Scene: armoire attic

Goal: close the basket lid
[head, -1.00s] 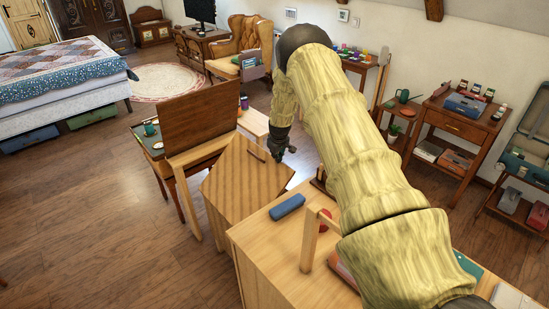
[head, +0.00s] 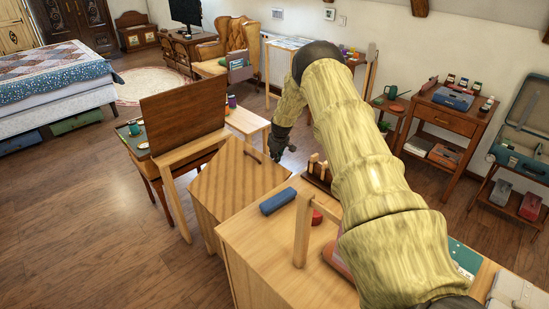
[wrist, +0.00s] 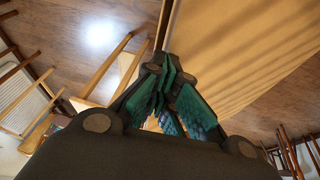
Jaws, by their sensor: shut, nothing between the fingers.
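The basket (head: 205,222) looks like a light wooden box in the middle of the head view. Its striped wooden lid (head: 225,185) lies across the top, with a small bar handle near the far side. I cannot tell whether a gap is left under the lid. My gripper (head: 278,155) is beside the lid's far right edge, past the handle; whether it touches is unclear. In the wrist view, my gripper's green-padded fingers (wrist: 170,103) are together and empty. A broad light wooden panel (wrist: 235,50), apparently the lid, fills the area behind them.
A wooden cabinet (head: 255,255) with a blue case (head: 278,201) and an upright wooden frame stands close on the near right. A desk with a raised brown panel (head: 185,115) is on the left. Open floor (head: 80,220) lies at the near left.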

